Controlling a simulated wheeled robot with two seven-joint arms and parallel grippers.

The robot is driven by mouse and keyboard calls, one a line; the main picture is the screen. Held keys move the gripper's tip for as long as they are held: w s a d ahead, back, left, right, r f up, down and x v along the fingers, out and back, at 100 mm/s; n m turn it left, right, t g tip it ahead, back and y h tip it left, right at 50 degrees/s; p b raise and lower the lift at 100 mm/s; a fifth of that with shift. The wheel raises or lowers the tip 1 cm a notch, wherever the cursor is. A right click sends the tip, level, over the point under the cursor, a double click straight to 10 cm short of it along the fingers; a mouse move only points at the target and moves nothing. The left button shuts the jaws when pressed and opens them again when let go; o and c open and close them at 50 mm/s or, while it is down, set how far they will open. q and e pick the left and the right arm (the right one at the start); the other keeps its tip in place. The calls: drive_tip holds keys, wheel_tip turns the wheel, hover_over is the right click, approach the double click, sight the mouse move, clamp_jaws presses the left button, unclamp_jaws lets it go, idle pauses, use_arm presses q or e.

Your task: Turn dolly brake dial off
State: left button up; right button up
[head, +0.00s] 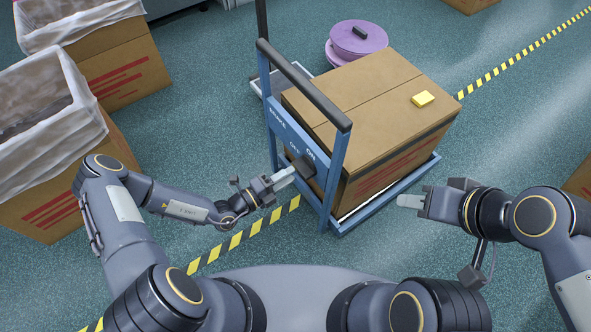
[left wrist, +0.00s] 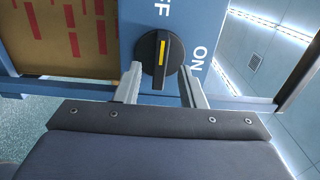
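The brake dial (left wrist: 158,62) is a round black knob with a raised grip and a yellow line, on the dolly's blue panel (head: 292,136). In the left wrist view the line runs up toward the partly cut-off OFF lettering; ON is to the right. In the head view the dial (head: 302,167) is a dark knob below the lettering. My left gripper (head: 287,178) is at the dial. Its fingers (left wrist: 160,88) are open, one on each side of the knob's lower part; contact cannot be told. My right gripper (head: 410,201) is right of the dolly, holding nothing visible.
Lined cartons (head: 45,190) stand at left. Purple reels (head: 357,40) lie behind.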

use_arm(q)
drive_tip(key=v, duration=0.3)
drive_tip(key=shift+s+a, duration=0.15)
drive_tip(key=shift+a, duration=0.05)
idle(0.3)
drive_tip(key=s+a+r+m+g, duration=0.2)
drive_tip(key=r+m+g, duration=0.1)
drive_tip(key=r+m, duration=0.4)
drive_tip(key=s+a+r+m+g+y, duration=0.1)
drive_tip(key=s+r+m+g, duration=0.15)
drive_tip(key=r+m, duration=0.5)
drive_tip(key=s+a+r+m+g, duration=0.15)
drive_tip(key=r+m+g, duration=0.3)
drive_tip(key=m, duration=0.45)
drive_tip(key=s+a+r+m+t+y, duration=0.3)
drive_tip(key=s+a+r+m+y, duration=0.3)
drive_tip(key=m, duration=0.3)
drive_tip(key=s+a+r+m+t+y, duration=0.2)
drive_tip(key=s+a+r+m+y, duration=0.15)
drive_tip(key=s+r+m, duration=0.45)
wheel_tip(320, 180, up, 21)
drive_tip(key=m+p, duration=0.1)
drive_tip(key=p, duration=2.3)
drive_tip(key=shift+w+r, duration=0.15)
drive_tip(key=shift+w, duration=0.15)
